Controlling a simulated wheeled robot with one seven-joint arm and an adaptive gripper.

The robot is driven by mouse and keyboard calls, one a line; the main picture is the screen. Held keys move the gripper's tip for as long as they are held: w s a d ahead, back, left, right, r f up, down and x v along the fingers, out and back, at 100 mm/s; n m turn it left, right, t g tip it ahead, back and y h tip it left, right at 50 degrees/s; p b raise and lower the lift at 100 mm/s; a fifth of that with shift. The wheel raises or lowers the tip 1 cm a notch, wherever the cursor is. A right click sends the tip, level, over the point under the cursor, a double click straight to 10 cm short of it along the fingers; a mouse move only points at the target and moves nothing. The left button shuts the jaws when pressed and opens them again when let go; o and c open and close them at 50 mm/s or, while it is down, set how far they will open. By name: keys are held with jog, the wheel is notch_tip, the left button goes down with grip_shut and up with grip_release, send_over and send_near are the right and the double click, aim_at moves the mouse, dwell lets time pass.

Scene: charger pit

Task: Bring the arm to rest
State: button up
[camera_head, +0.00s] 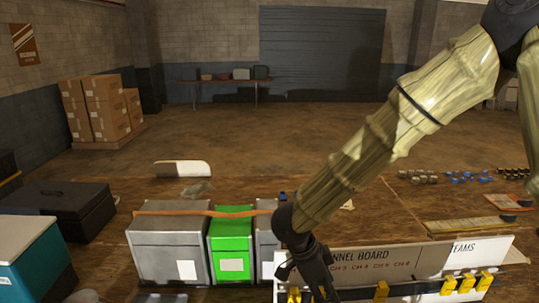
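My arm (385,135) reaches down from the upper right across the head view, in a pale, wood-like covering with dark joints. My gripper (314,283) is dark and points downward at the bottom of the picture. It is in front of the left part of the white channel board (415,258) and hides some of it. Whether its fingers are apart or together, or touch the board, is not clear.
A grey box (170,252) and a green box (231,245) stand left of my gripper, with an orange strap (190,212) across them. Yellow clips (448,284) line the board's front. Small blue and dark parts (465,177) lie at right. Floor behind is open.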

jog(key=s+d+f+n+t, duration=0.2)
jog(key=d+f+n, duration=0.25)
jog(key=f, duration=0.65)
jog(key=s+d+f+n+t, duration=0.15)
jog(key=d+f+n, duration=0.3)
jog(key=f, duration=0.55)
jog(key=s+f+n+g+y, duration=0.2)
jog(key=s+f+n, duration=0.3)
jog(key=s, duration=0.6)
jog(key=s+f+n+g+y, duration=0.2)
jog(key=s+f+n+y, duration=0.1)
jog(key=s+f, duration=0.65)
notch_tip(320, 180, down, 14)
jog(key=s+b, duration=0.2)
jog(key=b, duration=1.3)
jog(key=shift+s+d+r, duration=0.15)
jog(key=shift+s+d, duration=0.05)
